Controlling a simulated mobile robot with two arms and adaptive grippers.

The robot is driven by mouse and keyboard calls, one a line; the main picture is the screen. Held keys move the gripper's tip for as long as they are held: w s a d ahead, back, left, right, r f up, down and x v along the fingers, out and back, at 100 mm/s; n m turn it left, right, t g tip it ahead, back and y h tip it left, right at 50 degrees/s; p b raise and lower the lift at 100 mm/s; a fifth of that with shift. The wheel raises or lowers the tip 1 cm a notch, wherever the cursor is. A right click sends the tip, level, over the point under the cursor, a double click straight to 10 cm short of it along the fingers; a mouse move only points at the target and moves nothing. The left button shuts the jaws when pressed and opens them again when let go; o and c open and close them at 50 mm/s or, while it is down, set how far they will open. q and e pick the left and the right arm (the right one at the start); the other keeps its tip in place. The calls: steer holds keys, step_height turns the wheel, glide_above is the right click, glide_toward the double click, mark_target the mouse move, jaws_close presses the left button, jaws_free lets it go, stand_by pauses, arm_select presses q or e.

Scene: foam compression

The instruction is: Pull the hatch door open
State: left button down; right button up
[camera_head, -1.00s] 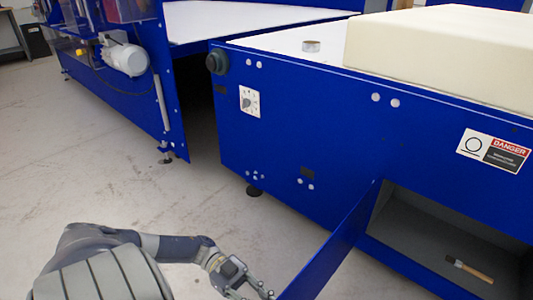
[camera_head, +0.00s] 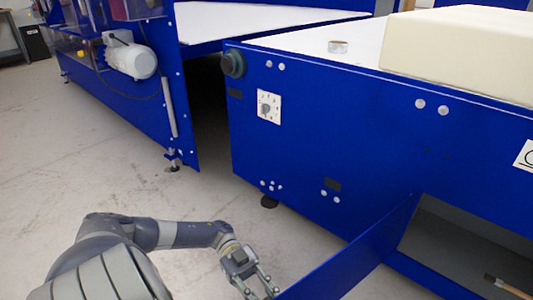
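The blue hatch door (camera_head: 352,264) stands swung out from the front of the blue machine (camera_head: 330,130), at the lower middle of the head view. Behind it the grey compartment (camera_head: 460,240) is open. My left gripper (camera_head: 267,291) is low in the picture, at the near left edge of the door. Its fingers look spread apart, and the tips run down beside the door's edge. I cannot tell whether they touch the door. My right gripper is out of view.
A brush-like tool with a wooden handle (camera_head: 505,287) lies in the compartment. A second blue machine (camera_head: 110,85) stands at left. The concrete floor between is clear.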

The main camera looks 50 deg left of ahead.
arm_select(q)
steer(key=c, duration=1.3)
jaws_free()
steer(key=shift+a, duration=0.1)
steer(key=shift+w+a, duration=0.25)
steer(key=shift+a, duration=1.7)
steer(key=shift+w+a, duration=0.2)
steer(key=shift+a, duration=1.75)
steer(key=shift+w+a, duration=0.25)
steer(key=shift+a, duration=1.7)
